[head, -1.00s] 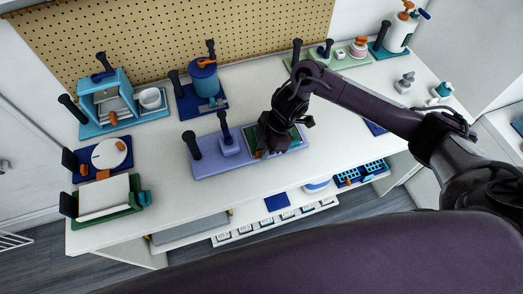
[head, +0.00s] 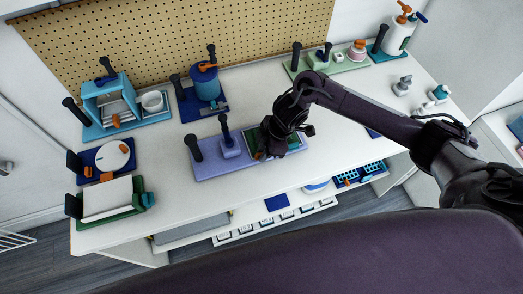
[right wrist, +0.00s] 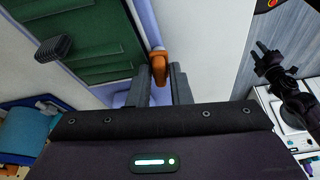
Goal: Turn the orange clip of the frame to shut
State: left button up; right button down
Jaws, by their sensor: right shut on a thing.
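The frame is a dark green panel (right wrist: 75,35) beside a pale surface, filling the upper left of the right wrist view. Its orange clip (right wrist: 158,62) sits at the panel's edge. In the head view the green frame (head: 251,137) lies on a lavender base (head: 210,166), mostly covered by my right gripper (head: 265,153). In the right wrist view my right gripper (right wrist: 160,82) has a finger on each side of the clip and is shut on it. A dark gripper, seemingly my left (right wrist: 264,55), shows at the right edge there; its jaws are unclear.
Two dark posts (head: 194,146) stand on the base left of the frame. A blue canister (head: 205,82) stands behind it, and a green holder (head: 110,198) is at the far left. The white table (head: 170,185) is clear in front of the base.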

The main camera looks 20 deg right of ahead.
jog(key=shift+r+m+p, duration=0.1)
jog(key=shift+m+p, duration=0.2)
jog(key=shift+p, duration=0.1)
jog(key=shift+s+m+t+p, duration=0.1)
jog(key=shift+m+t+p, duration=0.3)
jog(key=shift+m+p, duration=0.9)
jog(key=shift+p, duration=0.2)
jog(key=shift+m+t, duration=0.3)
